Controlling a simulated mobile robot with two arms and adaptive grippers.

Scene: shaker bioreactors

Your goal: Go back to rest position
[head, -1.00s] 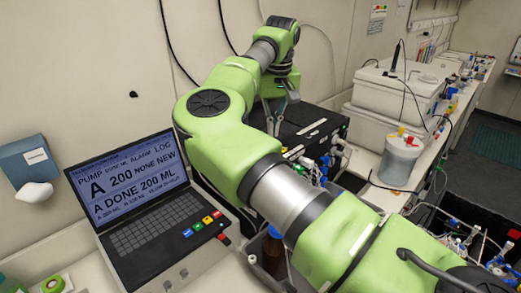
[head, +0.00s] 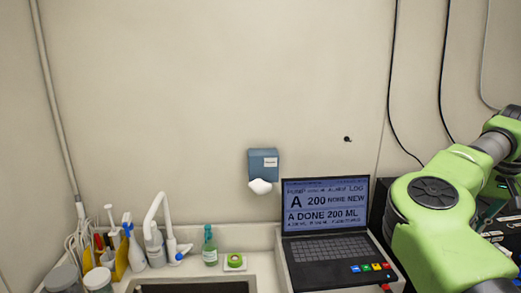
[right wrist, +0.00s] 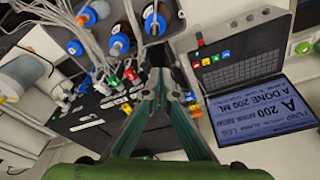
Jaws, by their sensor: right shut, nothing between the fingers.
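The fingers hang above the bench, between the laptop-like pump controller (right wrist: 248,70) and a group of capped bottles (right wrist: 119,43). The same pump controller (head: 327,250) stands open left of my arm in the head view, its screen reading "A DONE 200 ML". My left gripper is not in view.
Tubes and coloured connectors (right wrist: 130,72) crowd the space around my right fingertips. The wall above is mostly bare.

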